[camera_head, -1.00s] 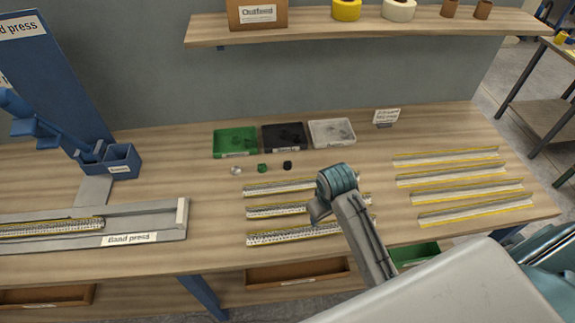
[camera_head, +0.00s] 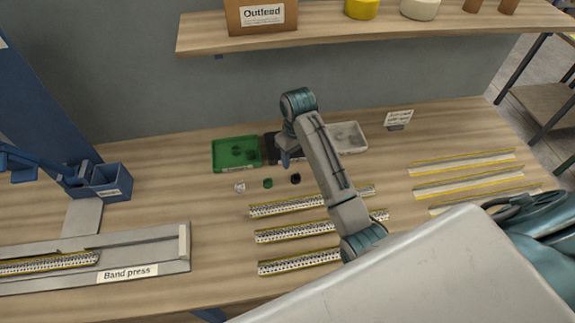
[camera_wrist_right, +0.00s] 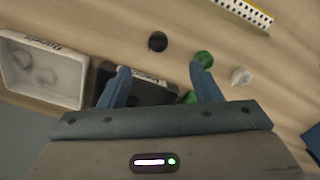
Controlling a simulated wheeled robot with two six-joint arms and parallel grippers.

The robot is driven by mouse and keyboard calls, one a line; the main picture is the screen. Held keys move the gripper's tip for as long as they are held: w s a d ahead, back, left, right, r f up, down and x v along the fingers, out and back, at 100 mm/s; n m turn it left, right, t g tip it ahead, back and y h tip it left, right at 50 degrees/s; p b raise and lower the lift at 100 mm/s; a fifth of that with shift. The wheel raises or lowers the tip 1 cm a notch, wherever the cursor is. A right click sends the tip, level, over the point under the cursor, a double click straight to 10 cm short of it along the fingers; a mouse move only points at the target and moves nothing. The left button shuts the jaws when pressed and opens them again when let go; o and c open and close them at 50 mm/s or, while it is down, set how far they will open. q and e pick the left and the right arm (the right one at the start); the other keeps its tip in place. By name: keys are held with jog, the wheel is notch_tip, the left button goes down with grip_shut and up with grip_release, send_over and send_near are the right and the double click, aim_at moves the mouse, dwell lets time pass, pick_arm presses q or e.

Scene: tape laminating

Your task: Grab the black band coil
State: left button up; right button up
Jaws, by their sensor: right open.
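The black band coil (camera_head: 295,178) lies on the table in front of the trays, at the right end of a short row with a green coil (camera_head: 267,183) and a clear coil (camera_head: 240,187). In the right wrist view the black coil (camera_wrist_right: 158,41) lies beyond the fingertips, between their lines, apart from them. My right gripper (camera_head: 286,160) hangs near the black tray, just behind the coil. In the right wrist view my right gripper (camera_wrist_right: 160,70) is open and empty. My left gripper is not in view.
Behind the coils stand a green tray (camera_head: 218,163), a black tray (camera_head: 267,139) partly hidden by my arm, and a white tray (camera_head: 361,140). Several perforated strips (camera_head: 290,261) lie in front. The band press (camera_head: 170,263) is at left. An upper shelf (camera_head: 340,37) overhangs the back.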

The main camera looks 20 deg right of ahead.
aim_at(296, 181)
notch_tip(296, 181, down, 4)
jog(key=shift+f+b, duration=0.25)
jog(key=shift+b, duration=0.55)
jog(key=shift+f, duration=0.25)
notch_tip(296, 181, down, 4)
jog(key=p, duration=0.2)
jog(key=shift+d+f+p, duration=0.1)
jog(key=shift+p, duration=0.25)
jog(key=shift+f, duration=0.6)
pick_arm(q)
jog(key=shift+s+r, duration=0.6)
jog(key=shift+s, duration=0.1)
pick_arm(e)
jog(key=c, duration=1.1)
